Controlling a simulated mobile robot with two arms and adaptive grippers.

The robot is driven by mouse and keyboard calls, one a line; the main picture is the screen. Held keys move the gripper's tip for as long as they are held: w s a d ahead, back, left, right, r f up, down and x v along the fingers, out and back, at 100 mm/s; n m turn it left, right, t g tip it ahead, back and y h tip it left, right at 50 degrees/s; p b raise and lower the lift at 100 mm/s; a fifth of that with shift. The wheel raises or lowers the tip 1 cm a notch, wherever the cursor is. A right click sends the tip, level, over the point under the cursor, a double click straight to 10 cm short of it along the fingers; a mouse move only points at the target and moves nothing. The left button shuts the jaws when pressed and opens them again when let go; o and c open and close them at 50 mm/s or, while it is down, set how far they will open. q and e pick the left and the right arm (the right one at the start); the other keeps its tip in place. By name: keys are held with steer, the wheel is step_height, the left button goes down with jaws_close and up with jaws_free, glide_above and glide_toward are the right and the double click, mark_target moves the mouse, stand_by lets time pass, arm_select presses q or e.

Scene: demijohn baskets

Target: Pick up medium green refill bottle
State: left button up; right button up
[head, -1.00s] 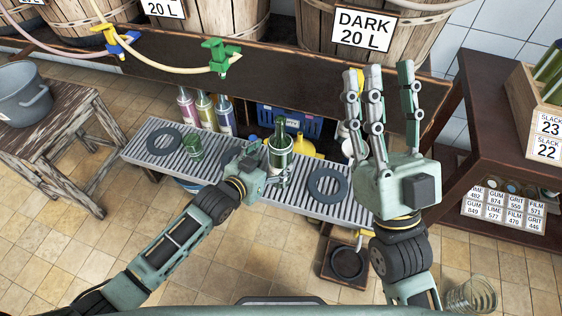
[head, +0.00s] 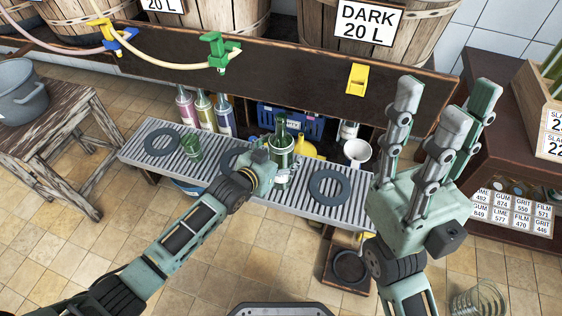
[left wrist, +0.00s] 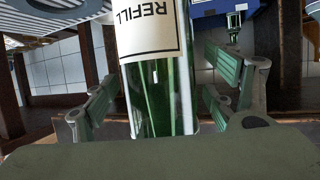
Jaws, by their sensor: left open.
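The green refill bottle (head: 281,146) stands upright on the slatted metal rack (head: 215,179), with a white label. My left gripper (head: 272,168) is at the bottle's near side, partly hiding its lower part. In the left wrist view the bottle (left wrist: 162,95) fills the middle, with its "REFILL" label upside down in the picture. The open left fingers (left wrist: 160,95) stand on either side of it, with visible gaps. My right gripper (head: 440,105) is raised at the right, empty, with its fingers extended and spread.
A green tap (head: 217,52) hangs above.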

arm_select(q)
steer(key=c, duration=1.5)
steer(key=shift+r, duration=0.15)
steer(key=shift+c, duration=0.8)
